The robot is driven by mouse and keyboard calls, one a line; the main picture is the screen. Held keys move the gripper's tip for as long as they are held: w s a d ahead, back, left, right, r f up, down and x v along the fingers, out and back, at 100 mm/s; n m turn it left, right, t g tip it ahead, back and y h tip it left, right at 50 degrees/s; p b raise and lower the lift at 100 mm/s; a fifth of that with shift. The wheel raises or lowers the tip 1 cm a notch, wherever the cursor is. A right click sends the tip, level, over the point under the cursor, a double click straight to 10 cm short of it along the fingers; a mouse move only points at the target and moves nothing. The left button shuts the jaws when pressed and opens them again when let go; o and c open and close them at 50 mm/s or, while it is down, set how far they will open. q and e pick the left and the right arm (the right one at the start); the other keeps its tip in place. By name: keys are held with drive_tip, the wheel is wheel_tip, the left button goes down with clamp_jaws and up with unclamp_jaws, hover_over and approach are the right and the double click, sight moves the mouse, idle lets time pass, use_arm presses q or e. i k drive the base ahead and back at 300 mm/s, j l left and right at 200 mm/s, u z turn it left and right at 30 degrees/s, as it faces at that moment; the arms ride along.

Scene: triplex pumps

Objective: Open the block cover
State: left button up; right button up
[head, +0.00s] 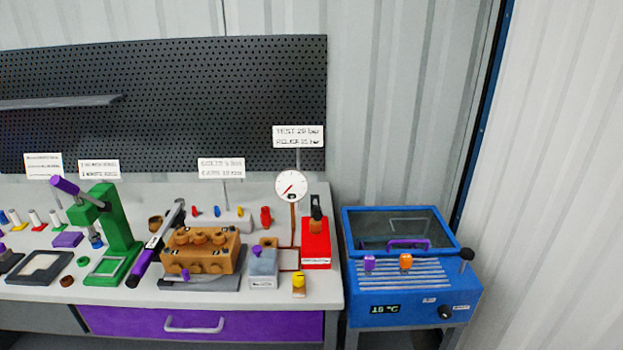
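A blue box (415,300) to the right of the bench has a clear lid (400,225) in a blue frame with a purple handle (408,244). A small display and a black knob are on the box's front. Neither of my grippers is in view.
A purple-handled wrench-like tool (155,244) lies left of the block. A green press (115,222) stands further left. A grey block (263,266), a dial gauge (291,186) and a red unit (316,243) stand to the right. A pegboard (220,100) is behind.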

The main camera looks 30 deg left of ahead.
sight(257, 250)
drive_tip(key=u, duration=1.3)
